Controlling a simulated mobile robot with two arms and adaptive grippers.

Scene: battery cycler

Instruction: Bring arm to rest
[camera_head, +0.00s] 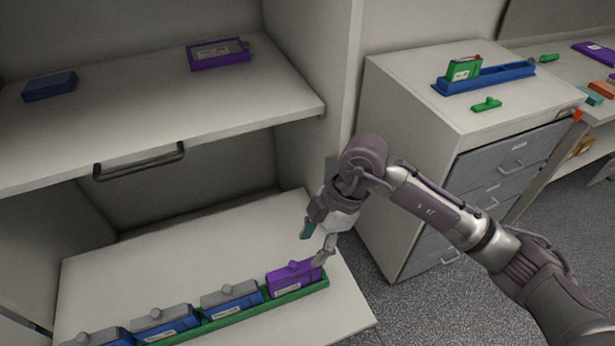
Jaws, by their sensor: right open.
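My right arm comes in from the lower right. Its gripper (314,244) is open, with its fingers apart, just above and beside the purple battery module (295,276). No module is held between the fingers. The purple module sits at the right end of a green tray (292,298) on the lower shelf. Several blue modules with grey tops, one of them here (231,295), sit along the same tray to its left. Whether a finger touches the purple module I cannot tell. My left gripper is not in view.
An upper shelf (180,110) with a handle overhangs the lower shelf (170,255). It bears a blue block (50,86) and a purple frame (219,54). A drawer cabinet (395,150) stands behind my arm, bearing a blue tray (505,76) and a green module (464,69).

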